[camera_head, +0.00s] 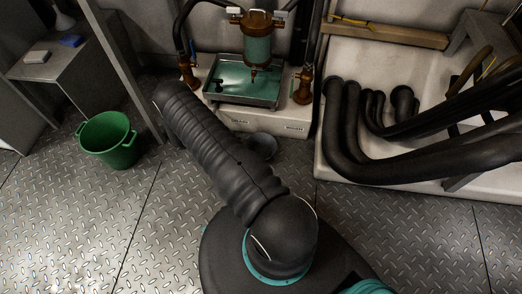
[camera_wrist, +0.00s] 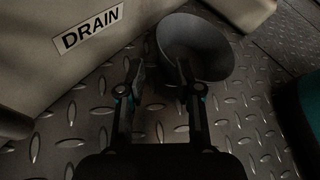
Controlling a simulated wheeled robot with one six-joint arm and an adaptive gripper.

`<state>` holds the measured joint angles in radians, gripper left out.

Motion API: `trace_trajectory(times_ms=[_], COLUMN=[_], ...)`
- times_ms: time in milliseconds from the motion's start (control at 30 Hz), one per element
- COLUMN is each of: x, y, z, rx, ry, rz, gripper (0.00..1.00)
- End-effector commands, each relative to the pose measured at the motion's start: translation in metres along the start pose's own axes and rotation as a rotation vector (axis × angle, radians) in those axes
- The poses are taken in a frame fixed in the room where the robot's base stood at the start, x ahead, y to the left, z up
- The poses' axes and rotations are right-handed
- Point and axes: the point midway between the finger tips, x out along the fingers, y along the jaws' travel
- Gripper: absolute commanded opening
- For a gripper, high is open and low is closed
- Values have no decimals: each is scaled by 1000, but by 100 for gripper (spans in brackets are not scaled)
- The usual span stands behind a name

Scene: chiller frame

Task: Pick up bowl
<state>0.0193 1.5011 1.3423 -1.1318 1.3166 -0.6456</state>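The bowl (camera_wrist: 205,38) is dark grey and round, and lies on the metal floor at the top of the wrist view. In the head view the bowl (camera_head: 264,144) shows partly past my arm, in front of the white plinth. My gripper (camera_wrist: 160,68) is open, with its two fingers apart. The right finger overlaps the bowl in the picture, and the left finger is outside its left edge. The near left part of the rim lies between the finger lines; I cannot tell whether they touch. My gripper is hidden by the arm in the head view.
The plinth (camera_wrist: 55,55) with a DRAIN label stands close at left in the wrist view. A green bucket (camera_head: 108,140) stands on the floor at left. A tray (camera_head: 243,80) of green liquid sits on the plinth. Black pipes (camera_head: 400,165) fill the right.

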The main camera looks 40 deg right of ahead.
Motion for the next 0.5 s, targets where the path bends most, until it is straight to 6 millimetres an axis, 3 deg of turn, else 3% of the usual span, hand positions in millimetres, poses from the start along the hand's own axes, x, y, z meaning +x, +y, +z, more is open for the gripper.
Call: trace_trajectory(times_ms=[200,500], x=[36,53], y=[-1,0], z=[0,0], rx=[1,1], ry=[1,1], rz=[-3,-1], gripper=[35,35])
